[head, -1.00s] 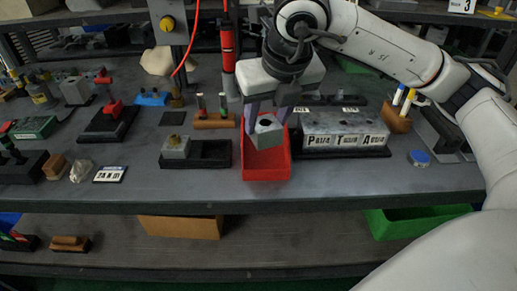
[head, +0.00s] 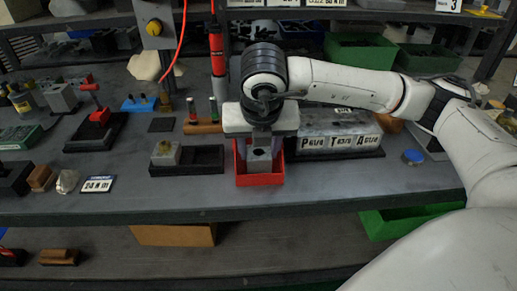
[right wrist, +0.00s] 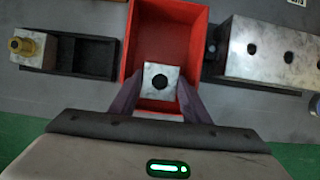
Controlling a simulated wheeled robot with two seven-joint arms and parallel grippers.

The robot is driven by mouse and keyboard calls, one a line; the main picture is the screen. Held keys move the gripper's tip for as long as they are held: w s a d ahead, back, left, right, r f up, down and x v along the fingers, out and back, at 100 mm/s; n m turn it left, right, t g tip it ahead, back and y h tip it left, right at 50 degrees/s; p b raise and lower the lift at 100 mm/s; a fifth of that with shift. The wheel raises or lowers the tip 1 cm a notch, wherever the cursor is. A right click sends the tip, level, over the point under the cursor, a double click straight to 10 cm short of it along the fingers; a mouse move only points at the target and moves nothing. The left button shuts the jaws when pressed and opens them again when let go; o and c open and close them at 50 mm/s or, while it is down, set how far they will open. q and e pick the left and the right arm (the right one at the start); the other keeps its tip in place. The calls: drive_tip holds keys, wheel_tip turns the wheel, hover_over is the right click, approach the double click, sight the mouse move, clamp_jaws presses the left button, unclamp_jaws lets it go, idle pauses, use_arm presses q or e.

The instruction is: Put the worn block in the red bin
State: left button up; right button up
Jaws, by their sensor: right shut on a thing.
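My right gripper (head: 260,154) is shut on a grey metal block (head: 260,162) with a dark round hole. The block is in or just over the red bin (head: 260,180); I cannot tell whether it touches the bin's floor. In the right wrist view the block (right wrist: 161,69) sits between the two fingers, within the outline of the red bin (right wrist: 190,20), near its front end. My left gripper is not in view.
A dark tray (head: 205,157) holding another grey block with a brass fitting (head: 165,153) is left of the bin. A long lettered block (head: 335,142) on a dark base is at its right. Bare table lies in front.

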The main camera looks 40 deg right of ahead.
drive_tip(key=o, duration=1)
drive_tip(key=shift+f, duration=0.15)
drive_tip(key=shift+o, duration=0.7)
drive_tip(key=shift+r, duration=0.3)
drive_tip(key=p+v, duration=0.1)
drive_tip(key=v, duration=1)
drive_tip(key=shift+r, duration=0.3)
drive_tip(key=shift+s+a, duration=0.1)
drive_tip(key=shift+a, duration=0.05)
